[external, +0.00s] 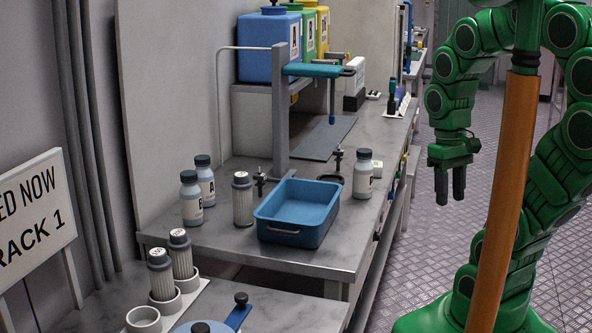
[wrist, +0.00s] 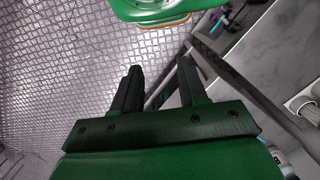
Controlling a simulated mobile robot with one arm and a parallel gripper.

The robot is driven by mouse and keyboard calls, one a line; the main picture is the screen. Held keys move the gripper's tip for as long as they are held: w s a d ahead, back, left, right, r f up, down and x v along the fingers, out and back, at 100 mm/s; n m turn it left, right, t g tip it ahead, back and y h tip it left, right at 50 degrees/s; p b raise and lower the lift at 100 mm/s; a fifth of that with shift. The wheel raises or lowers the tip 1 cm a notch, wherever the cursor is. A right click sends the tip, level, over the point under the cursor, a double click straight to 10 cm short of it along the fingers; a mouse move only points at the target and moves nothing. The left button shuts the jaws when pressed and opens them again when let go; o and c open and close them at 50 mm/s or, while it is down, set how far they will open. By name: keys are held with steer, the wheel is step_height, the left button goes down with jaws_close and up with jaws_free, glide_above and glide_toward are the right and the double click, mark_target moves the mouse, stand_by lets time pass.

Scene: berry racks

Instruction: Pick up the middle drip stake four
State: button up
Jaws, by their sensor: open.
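My gripper (external: 450,197) hangs open and empty over the aisle floor, right of the long grey bench (external: 300,262). Its two dark fingers point down, well apart from anything on the bench. In the wrist view the open fingers (wrist: 158,72) have only floor and the bench edge beyond them. I cannot pick out a drip stake numbered four for certain. Two small upright black pieces stand on the bench, one left of the blue tray (external: 260,182) and one behind its right end (external: 338,160); I cannot tell whether they are stakes.
A blue tray (external: 286,236) sits near the bench's front. White bottles with dark caps (external: 191,200) and a ribbed grey cylinder (external: 242,202) stand left of it, another bottle (external: 363,174) right. Blue, green and yellow tanks (external: 269,50) stand behind. The aisle floor (external: 405,275) is clear.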

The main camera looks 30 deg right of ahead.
steer(key=shift+o, duration=0.4)
steer(key=shift+o, duration=1.2)
steer(key=shift+r, duration=0.1)
